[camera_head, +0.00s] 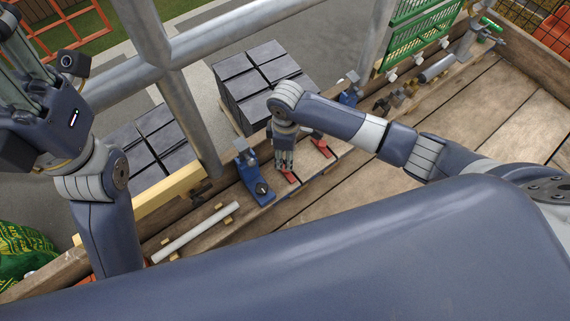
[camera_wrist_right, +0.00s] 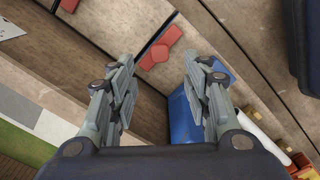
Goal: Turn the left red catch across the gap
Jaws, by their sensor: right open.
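The left red catch (camera_head: 290,178) sits on the wooden bench beside a blue clamp-like fixture (camera_head: 250,175). In the right wrist view this catch (camera_wrist_right: 160,47) lies at a dark seam between boards, just beyond and between my fingertips. A second red catch (camera_head: 322,148) lies to its right; part of it shows at the top of the wrist view (camera_wrist_right: 69,4). My right gripper (camera_head: 284,165) points down over the left catch, open, with nothing between its fingers. Its fingers partly hide the catch in the head view. My left gripper (camera_head: 25,70) is raised at the left edge, its jaw opening unclear.
The blue fixture (camera_wrist_right: 184,115) stands close to my right gripper's finger. A white tube (camera_head: 195,232) lies on the bench to the left. Dark tile stacks (camera_head: 255,75) stand beyond the scaffold pole (camera_head: 185,110). A green rack (camera_head: 418,30) and tools are at the back right. Bare boards lie at right.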

